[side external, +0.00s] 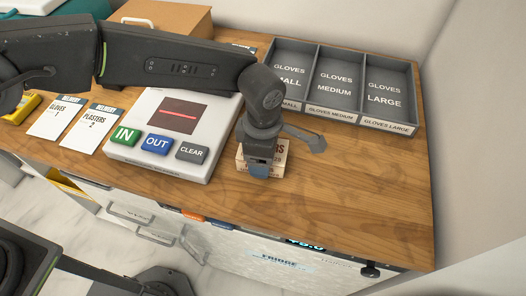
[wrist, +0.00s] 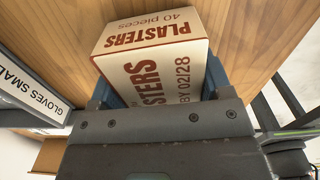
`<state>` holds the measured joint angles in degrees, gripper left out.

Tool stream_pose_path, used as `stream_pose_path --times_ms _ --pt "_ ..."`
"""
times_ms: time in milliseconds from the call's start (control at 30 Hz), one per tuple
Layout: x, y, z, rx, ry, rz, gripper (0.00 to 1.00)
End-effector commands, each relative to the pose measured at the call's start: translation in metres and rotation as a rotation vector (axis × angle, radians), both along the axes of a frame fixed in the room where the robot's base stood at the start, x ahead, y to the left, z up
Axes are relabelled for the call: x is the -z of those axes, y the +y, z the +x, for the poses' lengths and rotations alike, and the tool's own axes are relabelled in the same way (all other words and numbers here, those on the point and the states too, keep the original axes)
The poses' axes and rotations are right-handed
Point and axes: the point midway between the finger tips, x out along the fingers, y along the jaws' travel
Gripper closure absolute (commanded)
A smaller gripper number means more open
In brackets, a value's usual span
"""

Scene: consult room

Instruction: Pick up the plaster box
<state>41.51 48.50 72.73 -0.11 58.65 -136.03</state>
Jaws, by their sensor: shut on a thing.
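The plaster box (wrist: 150,42) is white and tan with red lettering reading PLASTERS, 40 pieces. In the wrist view it sits between the blue-lined fingers of my gripper (wrist: 158,92), which are shut on its sides. In the side external view my gripper (side external: 259,165) points down over the plaster box (side external: 275,160), hiding much of it. The box is at the wooden counter top (side external: 330,190), right of the scanner unit. I cannot tell whether it touches the counter or is slightly raised.
A white scanner unit (side external: 205,115) with IN, OUT and CLEAR buttons stands just left of my gripper. A grey three-part gloves tray (side external: 340,110) stands behind to the right. Two delivery cards (side external: 95,128) lie at left. The counter's front right is clear.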

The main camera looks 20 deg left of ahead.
Motion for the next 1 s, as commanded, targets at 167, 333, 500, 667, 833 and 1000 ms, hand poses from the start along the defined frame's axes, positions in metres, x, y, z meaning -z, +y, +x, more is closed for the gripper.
stream_pose_path --times_ms 167,333,500,667,833,1000 --pt "-0.001 0.0 0.0 0.0 -0.001 -0.001 0.52" --pt "-0.003 0.0 0.0 0.0 -0.001 -0.002 0.52" --pt "-0.017 -0.001 0.001 0.0 -0.003 -0.002 0.52" --pt "-0.044 0.0 0.001 -0.001 -0.003 -0.001 0.52" --pt "-0.065 0.038 0.011 -0.006 -0.002 0.001 0.52" --pt "-0.087 0.074 0.021 -0.005 -0.001 0.001 0.52"
